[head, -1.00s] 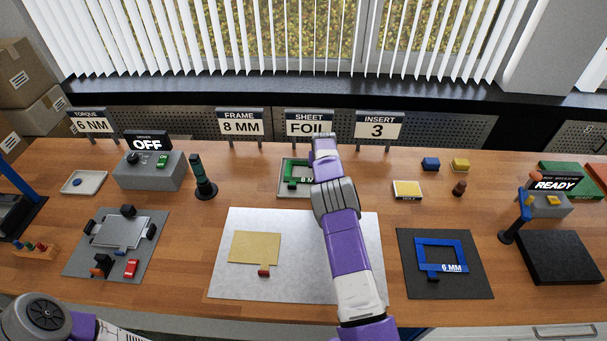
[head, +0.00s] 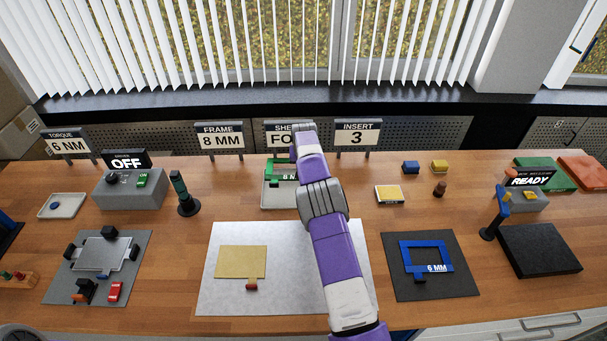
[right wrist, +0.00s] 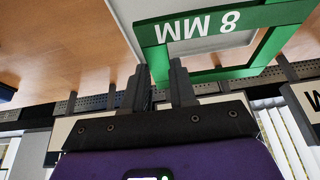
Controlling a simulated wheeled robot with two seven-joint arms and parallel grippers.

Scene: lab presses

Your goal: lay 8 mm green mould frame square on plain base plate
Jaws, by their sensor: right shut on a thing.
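The green mould frame (head: 270,169), marked 8 M in the part that shows, is at the pale tray (head: 270,207) in the back middle, partly hidden by my right arm. The right wrist view shows its green bar (right wrist: 222,25) with "8 MM". My right gripper (right wrist: 160,88) is shut on the frame near one edge; I cannot tell how far it is above the tray. A grey plate (head: 105,254) lies between black blocks on the left mat. A gold sheet (head: 240,261) with a red tab lies on a silver sheet (head: 215,300). Which is the plain base plate is unclear. My left gripper is out of view.
A blue 6 MM frame (head: 404,259) lies on a dark mat (head: 400,288) at right. A black slab (head: 540,250) and READY box (head: 525,197) are further right. A grey driver box (head: 128,188) and dark post (head: 184,196) stand left of the tray.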

